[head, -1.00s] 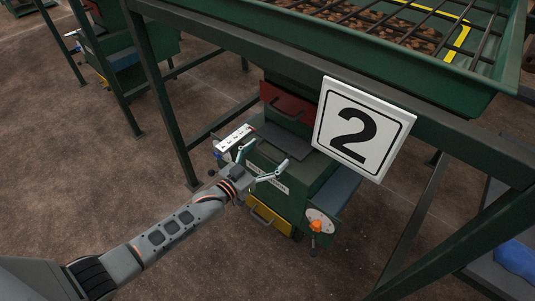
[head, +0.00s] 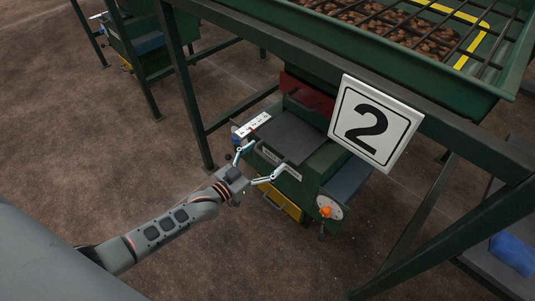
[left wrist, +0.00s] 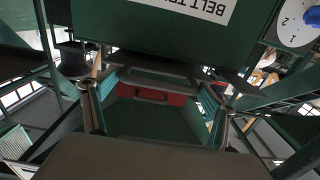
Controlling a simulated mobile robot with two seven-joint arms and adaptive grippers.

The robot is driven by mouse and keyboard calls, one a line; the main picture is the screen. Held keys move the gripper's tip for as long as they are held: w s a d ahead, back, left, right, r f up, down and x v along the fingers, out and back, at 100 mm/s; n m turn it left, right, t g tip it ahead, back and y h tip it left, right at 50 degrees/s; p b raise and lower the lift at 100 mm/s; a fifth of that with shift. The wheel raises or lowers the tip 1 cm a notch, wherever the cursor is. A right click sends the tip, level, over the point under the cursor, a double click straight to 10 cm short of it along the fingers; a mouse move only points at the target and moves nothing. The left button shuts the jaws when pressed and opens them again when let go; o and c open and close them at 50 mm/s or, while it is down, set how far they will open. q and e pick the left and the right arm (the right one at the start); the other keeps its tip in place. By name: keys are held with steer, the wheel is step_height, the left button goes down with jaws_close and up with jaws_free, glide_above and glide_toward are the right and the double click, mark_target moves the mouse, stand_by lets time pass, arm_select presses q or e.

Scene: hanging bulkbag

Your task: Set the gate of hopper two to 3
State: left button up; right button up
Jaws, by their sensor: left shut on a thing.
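The hopper two sign (head: 375,122) hangs on the frame above a green machine body. Under it a flat dark grey gate plate (head: 292,136) sticks out toward me. A white strip with small marks (head: 251,126) lies beside the plate; its marks are too small to read. My left gripper (head: 258,165) is at the plate's front, fingers spread wide, holding what looks like the plate's bar handle (left wrist: 155,78). The fingers partly hide this grip. My right gripper is not in view.
A yellow front (head: 285,203) is below. Green frame legs (head: 185,90) stand close by. Floor at left is clear.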

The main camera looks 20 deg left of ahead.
arm_select(q)
steer(key=o, duration=1.5)
steer(key=shift+c, duration=0.2)
steer(key=shift+o, duration=0.3)
steer(key=v, duration=1.2)
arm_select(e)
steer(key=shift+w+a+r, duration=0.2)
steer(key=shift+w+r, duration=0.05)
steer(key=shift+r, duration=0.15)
